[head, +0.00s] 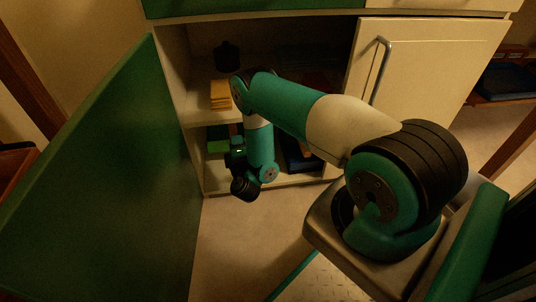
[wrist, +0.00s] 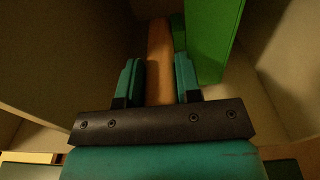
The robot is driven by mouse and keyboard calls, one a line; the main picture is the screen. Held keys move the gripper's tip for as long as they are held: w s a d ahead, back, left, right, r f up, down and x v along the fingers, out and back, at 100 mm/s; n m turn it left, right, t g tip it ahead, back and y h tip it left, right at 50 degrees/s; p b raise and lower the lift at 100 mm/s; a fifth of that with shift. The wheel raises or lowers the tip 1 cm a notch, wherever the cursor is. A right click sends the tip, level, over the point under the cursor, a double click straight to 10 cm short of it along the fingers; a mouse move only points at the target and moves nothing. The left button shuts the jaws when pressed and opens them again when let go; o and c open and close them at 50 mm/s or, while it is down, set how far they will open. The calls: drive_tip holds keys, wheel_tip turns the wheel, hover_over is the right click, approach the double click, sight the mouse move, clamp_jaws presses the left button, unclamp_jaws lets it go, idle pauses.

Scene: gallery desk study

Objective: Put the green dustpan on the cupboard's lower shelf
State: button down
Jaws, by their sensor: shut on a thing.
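My gripper shows in the wrist view (wrist: 159,75), its two teal fingers shut on an orange-tan handle. The handle runs away from me beside a bright green body (wrist: 212,40), which I take as the green dustpan; the join between them is not clear. In the head view the green shape (head: 217,139) shows at the left of the cupboard's lower shelf (head: 216,184), just beyond my wrist. My fingertips are hidden there behind my wrist. I cannot tell whether the dustpan rests on the shelf or is held slightly above it.
The cupboard's green door (head: 105,180) stands open at the left; the cream door (head: 430,85) at the right is shut. A yellow stack (head: 220,95) and a dark pot (head: 227,56) stand on the upper shelf. A dark blue object (head: 298,158) lies on the lower shelf, right of my forearm.

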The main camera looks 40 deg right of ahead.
wheel_tip(320, 180, down, 9)
drive_tip(key=b, duration=0.8)
drive_tip(key=shift+a, duration=0.1)
drive_tip(key=shift+f+b, duration=0.15)
drive_tip(key=shift+b, duration=0.25)
drive_tip(key=c, duration=0.8)
unclamp_jaws()
